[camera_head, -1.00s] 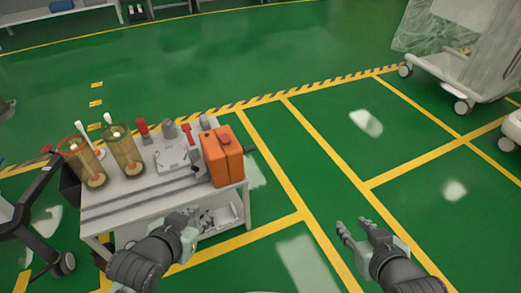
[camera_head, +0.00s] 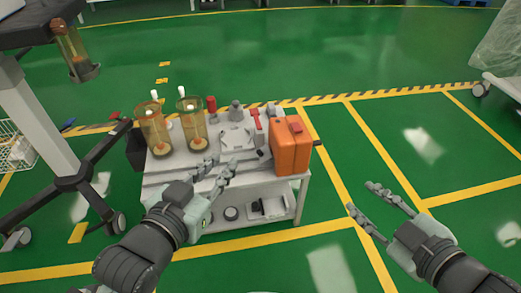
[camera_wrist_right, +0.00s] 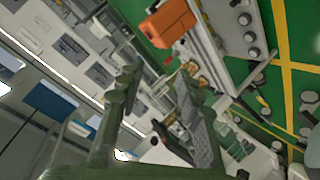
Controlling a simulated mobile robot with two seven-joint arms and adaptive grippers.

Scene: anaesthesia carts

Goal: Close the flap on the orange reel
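The orange reel (camera_head: 290,148) is a boxy orange case with a red piece on its top. It stands upright on the right end of the white cart (camera_head: 233,184). I cannot make out the flap's position. The reel also shows near the top of the right wrist view (camera_wrist_right: 168,22). My left gripper (camera_head: 221,171) is open and empty at the cart's front edge, left of the reel. My right gripper (camera_head: 372,209) is open and empty over the floor, right of and nearer than the reel. Its spread fingers also show in the right wrist view (camera_wrist_right: 160,100).
Two amber cylinders (camera_head: 154,132) stand on the cart's left end, with a grey device (camera_head: 236,137) and red-handled tools between them and the reel. A wheeled stand (camera_head: 45,130) is at the left. Green floor to the right of the cart is free.

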